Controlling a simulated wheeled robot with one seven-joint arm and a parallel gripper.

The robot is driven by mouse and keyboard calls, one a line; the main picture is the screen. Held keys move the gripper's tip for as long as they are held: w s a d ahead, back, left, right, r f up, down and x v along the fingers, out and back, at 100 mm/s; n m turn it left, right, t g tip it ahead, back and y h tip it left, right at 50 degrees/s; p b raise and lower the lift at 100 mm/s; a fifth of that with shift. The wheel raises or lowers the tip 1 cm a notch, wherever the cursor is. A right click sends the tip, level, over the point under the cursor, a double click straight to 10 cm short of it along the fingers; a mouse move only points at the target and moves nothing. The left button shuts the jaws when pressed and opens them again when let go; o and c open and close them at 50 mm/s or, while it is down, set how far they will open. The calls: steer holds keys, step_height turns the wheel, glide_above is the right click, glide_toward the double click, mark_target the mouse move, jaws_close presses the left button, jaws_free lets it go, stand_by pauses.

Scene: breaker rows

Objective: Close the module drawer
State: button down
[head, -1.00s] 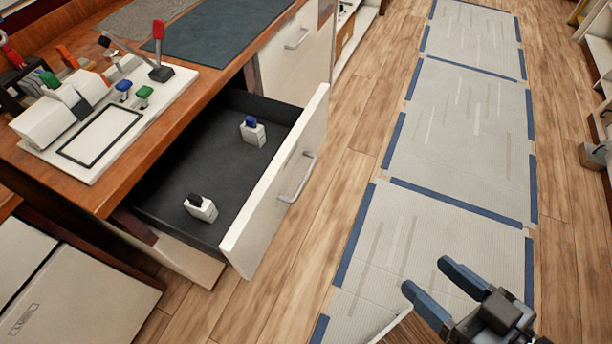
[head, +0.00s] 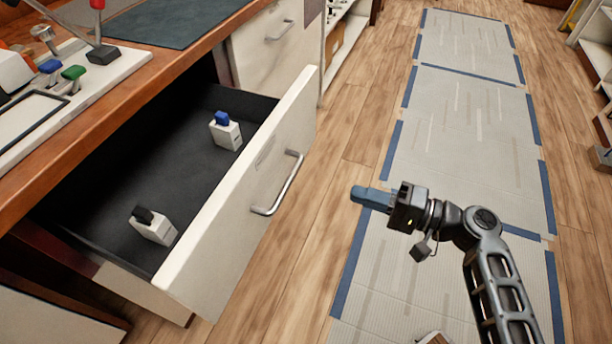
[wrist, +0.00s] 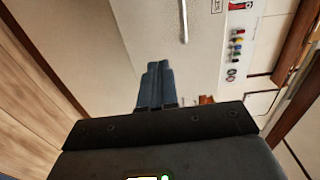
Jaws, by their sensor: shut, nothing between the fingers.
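The module drawer (head: 235,195) is pulled out from the wooden bench, with a white front and a metal bar handle (head: 279,184). Inside on its dark floor stand a white module with a blue top (head: 225,133) and a white module with a black top (head: 153,227). My gripper (head: 356,194) is shut and empty, to the right of the drawer front and apart from it, its fingers pointing left toward the handle. In the wrist view the shut blue fingers (wrist: 154,86) show in front of a pale panel with a metal bar.
The bench top (head: 160,95) carries a white panel with coloured levers (head: 85,85) and a dark mat (head: 150,20). Another closed drawer (head: 275,45) lies beyond. Grey floor mats (head: 470,130) with blue edging lie at the right. Bare wood floor separates the drawer from the mats.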

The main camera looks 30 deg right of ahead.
glide_toward(284, 168)
steer(key=x, duration=0.6)
steer(key=shift+w+a+f+p, duration=0.1)
steer(key=shift+w+a+p, duration=0.1)
steer(key=shift+w+p, duration=0.15)
steer(key=b+x, duration=0.9)
steer(key=x, duration=1.5)
steer(key=shift+w+a+b, duration=0.2)
steer(key=shift+a+b, duration=0.2)
steer(key=shift+w+a+b, duration=0.3)
steer(key=shift+w+a, duration=0.05)
steer(key=shift+w, duration=0.15)
steer(key=shift+w+a+r, duration=0.2)
steer(key=shift+r, duration=0.15)
steer(key=shift+a, duration=0.1)
